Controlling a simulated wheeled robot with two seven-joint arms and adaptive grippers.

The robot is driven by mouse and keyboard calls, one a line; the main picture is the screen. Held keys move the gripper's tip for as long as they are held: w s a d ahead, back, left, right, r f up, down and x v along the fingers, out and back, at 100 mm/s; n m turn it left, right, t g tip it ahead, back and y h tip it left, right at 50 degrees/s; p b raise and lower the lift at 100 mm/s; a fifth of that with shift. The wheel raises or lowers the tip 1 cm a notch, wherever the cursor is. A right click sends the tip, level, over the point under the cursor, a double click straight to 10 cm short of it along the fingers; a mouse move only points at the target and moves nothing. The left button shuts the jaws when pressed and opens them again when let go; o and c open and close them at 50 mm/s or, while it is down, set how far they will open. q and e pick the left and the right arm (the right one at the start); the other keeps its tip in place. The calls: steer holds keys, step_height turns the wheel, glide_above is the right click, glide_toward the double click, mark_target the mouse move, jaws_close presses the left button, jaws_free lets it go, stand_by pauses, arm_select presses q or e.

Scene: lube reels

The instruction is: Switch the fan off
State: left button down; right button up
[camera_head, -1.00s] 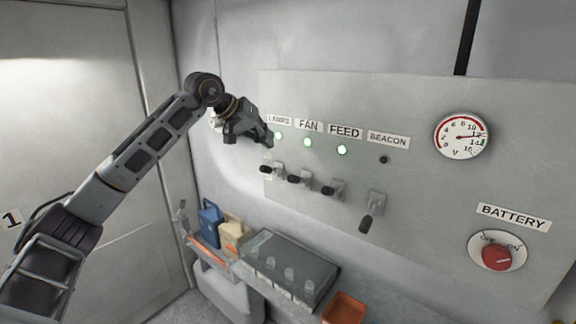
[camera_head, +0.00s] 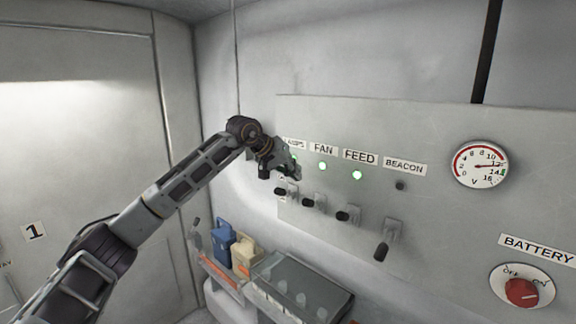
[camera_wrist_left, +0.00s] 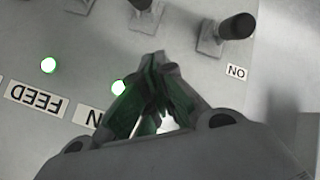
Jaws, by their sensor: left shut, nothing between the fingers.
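The fan switch (camera_head: 309,201) is a black-tipped lever on a grey bracket, below the FAN label (camera_head: 323,149) on the wall panel. Its lever sticks out from the panel like those on either side. The fan lamp (camera_head: 322,166) glows green. My left gripper (camera_head: 296,176) is shut and empty, in front of the panel, above the lamps switch and just up and left of the fan switch. In the left wrist view the closed fingertips (camera_wrist_left: 158,58) point at the panel, near the fan switch (camera_wrist_left: 143,8), and partly cover the FAN label.
The lamps switch (camera_head: 283,190) and feed switch (camera_head: 346,216) flank the fan switch closely. The beacon switch (camera_head: 382,250) hangs down, its lamp (camera_head: 400,186) dark. A red battery knob (camera_head: 521,292) and gauge (camera_head: 480,164) are at right. Blue (camera_head: 221,238) and tan containers stand below.

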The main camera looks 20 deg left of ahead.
mark_target(312, 204)
arm_select(q)
steer(key=d+f, duration=0.1)
steer(key=f+p, duration=0.1)
steer(key=f, duration=0.1)
steer(key=d+f, duration=0.1)
steer(key=f, duration=0.1)
steer(key=shift+s+d+f, duration=0.1)
steer(key=shift+d, duration=0.25)
arm_select(e)
steer(key=shift+s+d+r, duration=0.1)
steer(key=shift+s+r, duration=0.1)
steer(key=shift+r, duration=0.55)
steer(key=shift+a, duration=0.2)
steer(key=shift+a+f, duration=0.1)
steer(key=shift+a, duration=0.15)
steer(key=shift+f, duration=0.1)
